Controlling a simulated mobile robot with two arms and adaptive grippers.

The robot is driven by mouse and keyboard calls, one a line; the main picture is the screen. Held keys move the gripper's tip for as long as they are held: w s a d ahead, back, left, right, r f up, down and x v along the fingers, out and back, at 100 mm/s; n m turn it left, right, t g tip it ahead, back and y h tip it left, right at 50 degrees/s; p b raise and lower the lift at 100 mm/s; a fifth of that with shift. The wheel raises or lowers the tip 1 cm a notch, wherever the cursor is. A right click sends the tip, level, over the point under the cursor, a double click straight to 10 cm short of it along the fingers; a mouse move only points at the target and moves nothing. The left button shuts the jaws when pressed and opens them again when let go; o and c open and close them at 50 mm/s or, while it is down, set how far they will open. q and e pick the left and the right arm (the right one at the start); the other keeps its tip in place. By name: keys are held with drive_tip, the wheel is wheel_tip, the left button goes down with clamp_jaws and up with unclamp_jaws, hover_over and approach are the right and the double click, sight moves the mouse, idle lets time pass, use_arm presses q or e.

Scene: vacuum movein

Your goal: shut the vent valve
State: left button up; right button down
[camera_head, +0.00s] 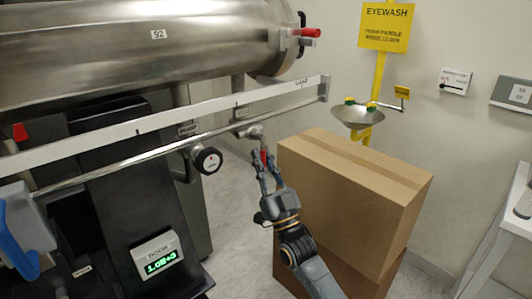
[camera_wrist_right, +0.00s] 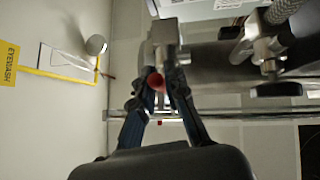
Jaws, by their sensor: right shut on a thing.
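The vent valve is a small metal valve (camera_head: 254,132) under the right end of the long rail, with a red lever (camera_head: 264,156) hanging down from it. My right gripper (camera_head: 265,170) reaches up from below, its fingers on either side of the lever. In the right wrist view, my right gripper (camera_wrist_right: 162,84) is shut on the red lever (camera_wrist_right: 155,81), whose end shows between the fingers. The metal valve body (camera_wrist_right: 165,32) is just beyond the fingertips. The fingers partly hide the lever.
Cardboard boxes (camera_head: 350,185) stand close to the right of my right arm. A black round knob (camera_head: 207,160) sits left of the valve. The steel chamber (camera_head: 140,45) and rail (camera_head: 150,128) are above. A pressure display (camera_head: 157,258) and the eyewash bowl (camera_head: 358,117) are farther off.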

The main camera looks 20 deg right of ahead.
drive_tip(key=shift+a+f+m+h, duration=0.15)
drive_tip(key=shift+a+m+h, duration=0.1)
drive_tip(key=shift+m+h, duration=0.8)
drive_tip(key=c, duration=1.4)
unclamp_jaws()
drive_tip(key=shift+o, duration=0.3)
drive_tip(key=shift+s+a, duration=0.1)
drive_tip(key=shift+a, duration=0.05)
drive_tip(key=shift+s+f, duration=0.15)
drive_tip(key=shift+s, duration=0.05)
drive_tip(key=v, duration=1.1)
drive_tip(key=shift+s, duration=0.2)
